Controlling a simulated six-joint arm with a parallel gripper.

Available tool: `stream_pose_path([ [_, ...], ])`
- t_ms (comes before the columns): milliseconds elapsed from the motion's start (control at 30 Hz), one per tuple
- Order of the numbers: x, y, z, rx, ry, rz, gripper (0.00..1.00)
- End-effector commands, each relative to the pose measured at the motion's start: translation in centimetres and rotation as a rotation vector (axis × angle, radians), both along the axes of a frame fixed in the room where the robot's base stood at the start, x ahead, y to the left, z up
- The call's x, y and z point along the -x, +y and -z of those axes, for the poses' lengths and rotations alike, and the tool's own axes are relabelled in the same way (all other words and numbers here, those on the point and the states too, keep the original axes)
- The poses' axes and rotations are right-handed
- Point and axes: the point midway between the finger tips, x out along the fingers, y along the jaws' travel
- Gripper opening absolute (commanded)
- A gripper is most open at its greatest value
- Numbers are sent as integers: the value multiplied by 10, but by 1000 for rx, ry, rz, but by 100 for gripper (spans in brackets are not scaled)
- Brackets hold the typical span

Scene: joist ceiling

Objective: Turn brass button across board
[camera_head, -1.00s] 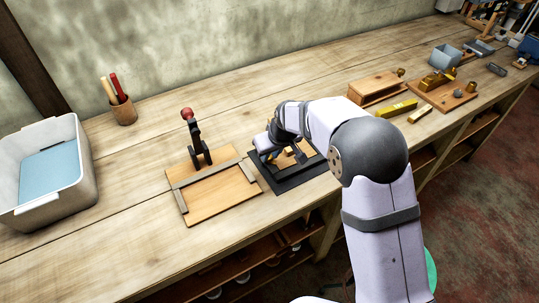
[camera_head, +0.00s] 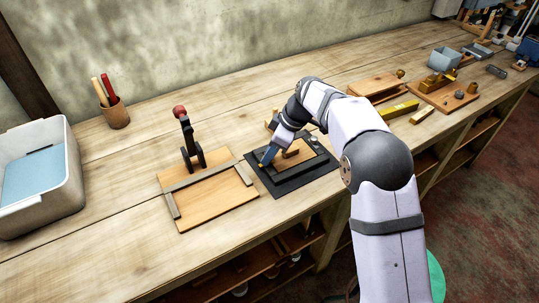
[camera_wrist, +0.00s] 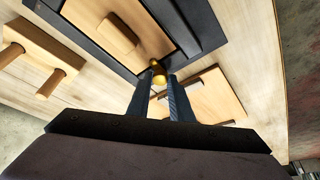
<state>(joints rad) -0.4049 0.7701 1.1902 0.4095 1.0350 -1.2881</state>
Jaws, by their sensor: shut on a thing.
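The brass button (camera_wrist: 158,73) shows in the wrist view at the edge of the dark frame, between the tips of my gripper (camera_wrist: 160,82). My gripper is shut on it. In the head view my gripper (camera_head: 266,160) reaches down to the left side of the dark frame (camera_head: 283,188). The button is hidden there by the fingers. A wooden board (camera_wrist: 109,22) with a raised wooden block (camera_wrist: 117,33) lies inside the frame; the board also shows in the head view (camera_head: 299,161). I cannot tell how far the button overlaps the board.
A toggle clamp (camera_head: 190,145) with a red knob stands on a wooden fixture (camera_head: 212,200) just left of the frame. A pegged wooden block (camera_wrist: 38,52) is near the frame. A white bin (camera_head: 70,200) and pencil cup (camera_head: 117,115) stand left.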

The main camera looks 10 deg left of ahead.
Motion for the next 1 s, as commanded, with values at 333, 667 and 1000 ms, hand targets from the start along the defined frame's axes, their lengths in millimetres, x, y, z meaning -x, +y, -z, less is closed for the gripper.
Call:
stream_pose_path([
  [333,-1,-1,0,2,-1,-53,0],
  [667,-1,-1,0,2,-1,-53,29],
  [1000,-1,0,0,1,0,-53,39],
])
